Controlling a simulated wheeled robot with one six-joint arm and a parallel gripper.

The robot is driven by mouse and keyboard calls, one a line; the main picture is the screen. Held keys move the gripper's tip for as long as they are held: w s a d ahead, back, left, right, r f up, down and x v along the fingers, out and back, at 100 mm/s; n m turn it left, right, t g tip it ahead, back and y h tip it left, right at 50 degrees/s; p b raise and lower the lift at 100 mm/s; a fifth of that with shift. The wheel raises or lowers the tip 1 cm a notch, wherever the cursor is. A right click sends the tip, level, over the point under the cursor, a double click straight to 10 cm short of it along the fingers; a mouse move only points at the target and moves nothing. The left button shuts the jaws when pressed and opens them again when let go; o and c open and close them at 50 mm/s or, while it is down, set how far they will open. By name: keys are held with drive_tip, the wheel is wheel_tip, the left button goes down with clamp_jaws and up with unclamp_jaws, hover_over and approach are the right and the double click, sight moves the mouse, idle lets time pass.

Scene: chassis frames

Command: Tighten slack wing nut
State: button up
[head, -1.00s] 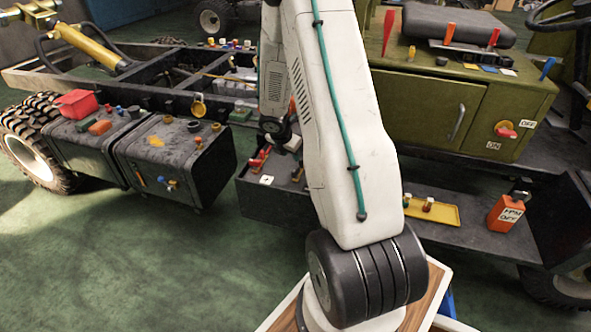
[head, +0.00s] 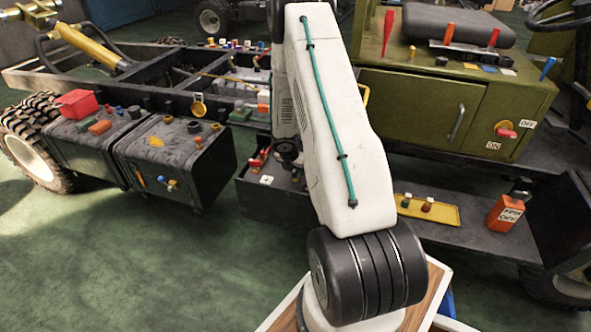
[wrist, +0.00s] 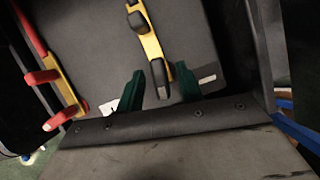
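In the wrist view, a yellow bar (wrist: 150,47) with black knob-like parts lies on a dark grey panel. The two dark green fingers of my gripper (wrist: 160,88) stand apart, one on each side of the bar's lower black end (wrist: 159,72). I cannot tell whether they touch it. A yellow bar with red handles (wrist: 62,85) lies to the left. No part is clearly recognisable as the slack wing nut. In the head view my white arm hides the gripper and the spot where it works.
In the head view, dark boxes with coloured caps (head: 165,160) stand left, beside a wheel (head: 30,140). An olive cabinet (head: 425,115) stands right. A yellow tray (head: 440,213) and an orange lock (head: 505,214) sit on the lower ledge. The green floor at left is clear.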

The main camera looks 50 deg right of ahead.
clamp_jaws()
drive_tip(key=m+g, duration=0.1)
drive_tip(key=m, duration=0.2)
drive_tip(key=m+g, duration=0.1)
drive_tip(key=m, duration=0.2)
drive_tip(key=shift+w+m+g, duration=0.15)
drive_tip(key=shift+m+g, duration=0.15)
drive_tip(key=m+g, duration=0.1)
drive_tip(key=m, duration=0.2)
drive_tip(key=shift+m+y, duration=0.3)
drive_tip(key=shift+y, duration=0.1)
drive_tip(key=shift+m+g+y, duration=0.5)
drive_tip(key=shift+m+y, duration=0.1)
drive_tip(key=shift+m, duration=1.1)
